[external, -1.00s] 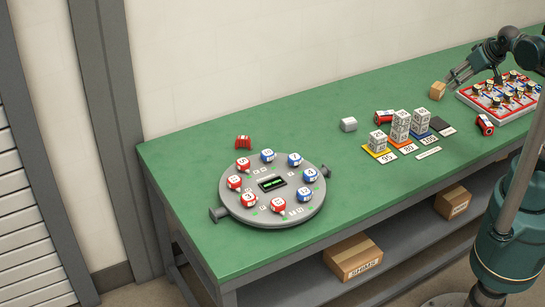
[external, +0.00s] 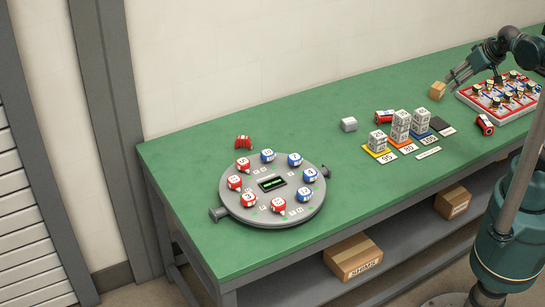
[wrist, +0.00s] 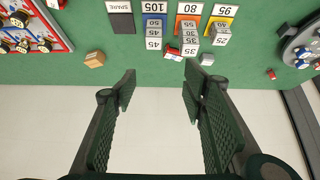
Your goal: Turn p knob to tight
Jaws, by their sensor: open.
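My gripper (external: 473,80) is open and empty, above the bench at the right. In the wrist view its two fingers (wrist: 160,85) are spread wide with nothing between them. A red-rimmed tray (external: 476,107) with several black, gold and white knob-like pieces stands beside the gripper; part of it shows at the upper left of the wrist view (wrist: 66,38). A round grey plate (external: 278,219) with red and blue numbered pieces and a small display lies at the left of the bench. No letter P can be read, so I cannot tell which piece is the p knob.
A tan block (external: 437,90) lies just left of my gripper. Grey numbered blocks (external: 400,125) stand stacked on coloured cards. Red pieces (external: 485,124) and a pale grey block (external: 349,124) lie nearby.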

